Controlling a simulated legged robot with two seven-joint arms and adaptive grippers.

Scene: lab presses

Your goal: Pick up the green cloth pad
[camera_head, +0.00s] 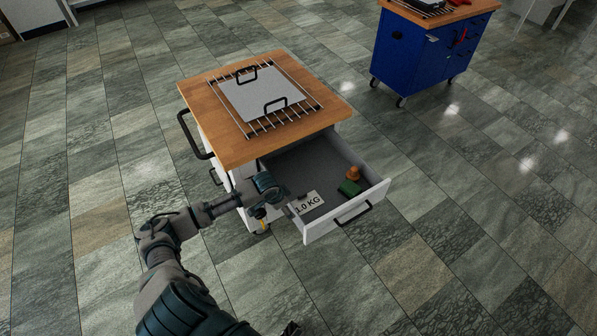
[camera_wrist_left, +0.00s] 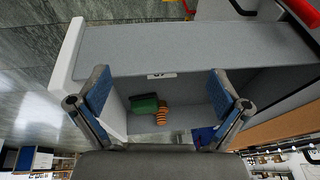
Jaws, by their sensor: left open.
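The green cloth pad (camera_head: 349,187) lies on the floor of the open drawer (camera_head: 375,192), near its front right corner, beside a small orange object (camera_head: 353,173). In the left wrist view the green pad (camera_wrist_left: 145,104) shows between my fingers, farther off, with the orange striped object (camera_wrist_left: 161,116) next to it. My left gripper (camera_wrist_left: 160,88) is open and empty, its blue finger pads wide apart. In the head view my left gripper (camera_head: 280,200) is at the drawer's left side, apart from the pad. My right gripper is not clearly shown.
A plate marked 1.0 KG (camera_head: 309,202) lies in the drawer's left part. The drawer has raised walls and a dark front handle (camera_head: 353,213). Above is a wooden top (camera_head: 215,140) with a wire rack and handled plate (camera_head: 258,95). A blue cabinet (camera_head: 415,55) stands behind right.

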